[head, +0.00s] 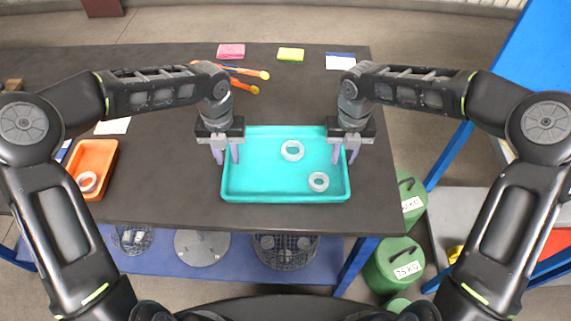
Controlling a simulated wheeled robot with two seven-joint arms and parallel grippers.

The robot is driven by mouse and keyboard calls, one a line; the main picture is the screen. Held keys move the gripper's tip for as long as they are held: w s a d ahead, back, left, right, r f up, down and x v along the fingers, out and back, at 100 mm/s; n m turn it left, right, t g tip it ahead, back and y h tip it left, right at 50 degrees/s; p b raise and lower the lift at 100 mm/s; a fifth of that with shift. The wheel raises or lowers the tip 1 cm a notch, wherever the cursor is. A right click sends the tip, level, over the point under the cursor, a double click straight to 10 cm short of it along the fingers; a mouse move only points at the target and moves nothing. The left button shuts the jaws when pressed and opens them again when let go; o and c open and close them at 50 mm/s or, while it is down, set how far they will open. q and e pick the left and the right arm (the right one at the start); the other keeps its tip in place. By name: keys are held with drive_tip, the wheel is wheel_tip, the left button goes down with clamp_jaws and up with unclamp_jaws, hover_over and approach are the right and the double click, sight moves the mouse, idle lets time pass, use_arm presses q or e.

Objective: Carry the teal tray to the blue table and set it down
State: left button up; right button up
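The teal tray (270,178) lies flat on the dark tabletop near its front edge, with two pale rings (292,150) (319,181) inside. My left gripper (227,155) is at the tray's left wall, its fingers apart, one outside and one inside the rim. My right gripper (345,154) is at the right wall in the same way, fingers apart on either side of the rim. Whether either touches the tray is hard to tell. A blue table (535,70) shows partly at the upper right, beyond a gap of floor.
An orange tray (107,152) with a ring is at the left of the dark table (170,185). Pink (231,51) and yellow-green (291,54) items lie at the back, near orange-tipped tools (240,72). Green weights (393,265) stand by the table's right end.

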use_arm(q)
drive_tip(key=shift+f, duration=0.3)
use_arm(e)
drive_tip(key=shift+f, duration=0.3)
use_arm(q)
drive_tip(key=shift+c, duration=0.5)
use_arm(e)
drive_tip(key=shift+c, duration=0.5)
use_arm(q)
clamp_jaws()
use_arm(e)
clamp_jaws()
use_arm(q)
drive_tip(key=shift+d, duration=0.1)
